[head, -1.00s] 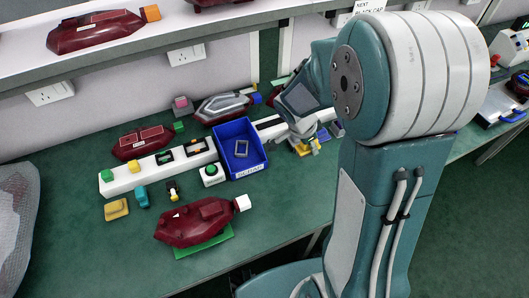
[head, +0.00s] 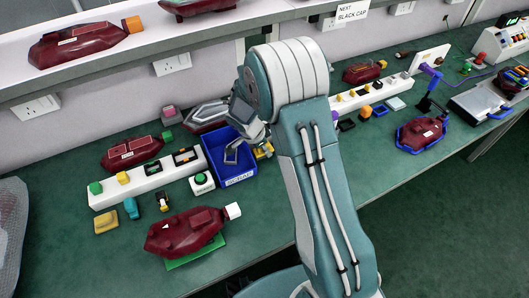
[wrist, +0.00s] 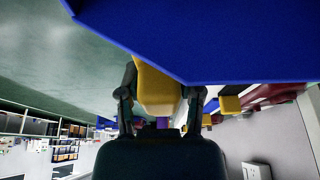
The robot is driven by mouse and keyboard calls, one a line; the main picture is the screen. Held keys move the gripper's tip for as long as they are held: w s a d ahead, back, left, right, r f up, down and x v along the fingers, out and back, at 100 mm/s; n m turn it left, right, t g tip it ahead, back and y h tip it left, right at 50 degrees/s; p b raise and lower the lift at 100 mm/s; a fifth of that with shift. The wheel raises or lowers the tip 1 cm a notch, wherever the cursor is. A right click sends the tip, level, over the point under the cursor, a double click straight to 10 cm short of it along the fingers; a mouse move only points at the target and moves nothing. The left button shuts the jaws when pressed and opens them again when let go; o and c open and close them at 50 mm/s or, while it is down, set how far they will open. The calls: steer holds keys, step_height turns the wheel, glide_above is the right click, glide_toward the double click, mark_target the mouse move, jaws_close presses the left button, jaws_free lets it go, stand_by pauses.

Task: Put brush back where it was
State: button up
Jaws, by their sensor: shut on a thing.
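My gripper (wrist: 160,98) is shut on a yellow block-like thing, seemingly the brush (wrist: 156,84), with a pale part low between the fingers. In the head view the yellow brush (head: 264,151) shows just right of the blue bin (head: 232,180), partly hidden by my arm. The bin's blue wall (wrist: 200,40) fills the top of the wrist view, very close to the brush. I cannot tell whether they touch. A small grey-framed item (head: 232,153) is in the bin. The brush's bristles cannot be made out.
A white strip (head: 140,182) with coloured caps and switches lies left of the bin. Bench right of my arm has free patches.

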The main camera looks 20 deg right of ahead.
step_height(320, 180, down, 2)
steer(key=shift+f, duration=0.2)
steer(key=shift+a, duration=0.2)
steer(key=shift+a, duration=0.1)
steer(key=o, duration=1.1)
steer(key=shift+d, duration=0.2)
